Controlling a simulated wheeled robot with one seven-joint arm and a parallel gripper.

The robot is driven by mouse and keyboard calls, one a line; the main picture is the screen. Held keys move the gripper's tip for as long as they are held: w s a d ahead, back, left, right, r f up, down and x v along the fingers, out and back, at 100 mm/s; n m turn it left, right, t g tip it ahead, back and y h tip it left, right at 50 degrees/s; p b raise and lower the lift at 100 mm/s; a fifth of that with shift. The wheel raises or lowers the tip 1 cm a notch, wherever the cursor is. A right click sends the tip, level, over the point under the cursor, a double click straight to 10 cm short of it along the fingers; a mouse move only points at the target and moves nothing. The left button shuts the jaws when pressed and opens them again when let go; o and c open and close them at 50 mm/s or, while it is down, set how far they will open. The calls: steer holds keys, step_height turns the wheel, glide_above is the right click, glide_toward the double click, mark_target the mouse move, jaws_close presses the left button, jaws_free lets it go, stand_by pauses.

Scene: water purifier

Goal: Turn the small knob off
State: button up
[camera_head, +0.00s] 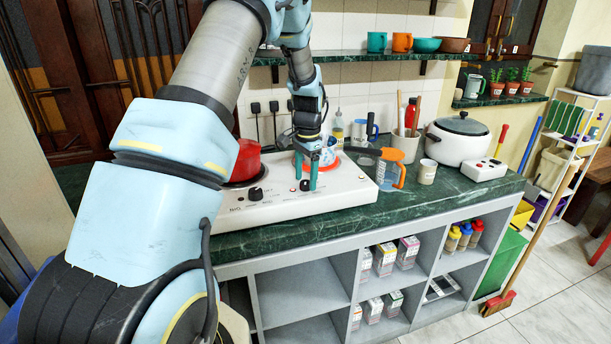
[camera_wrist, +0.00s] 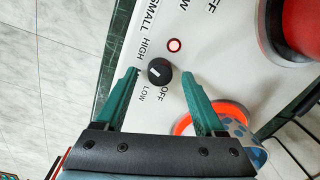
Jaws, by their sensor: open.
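The small knob (camera_wrist: 160,71) is black with a white mark, on the white stove panel (camera_wrist: 215,70). In the wrist view its mark points left, toward the side between HIGH and LOW and away from OFF. A red indicator light (camera_wrist: 175,45) beside it looks lit. My gripper (camera_wrist: 159,75) is open, with its green fingertips on either side of the small knob and visible gaps to it. In the head view my gripper (camera_head: 305,178) points down at the stove front, and the small knob (camera_head: 305,186) shows between its fingers.
A larger black knob (camera_head: 255,194) is on the panel to the left. A red pot (camera_head: 246,160) stands on the left burner. A patterned blue vessel (camera_wrist: 238,137) is on the orange-red right burner (camera_wrist: 182,123). An orange-handled jug (camera_head: 388,170) stands right of the stove.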

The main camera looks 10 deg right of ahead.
steer(key=shift+f, duration=0.45)
jaws_close()
stand_by(0.3)
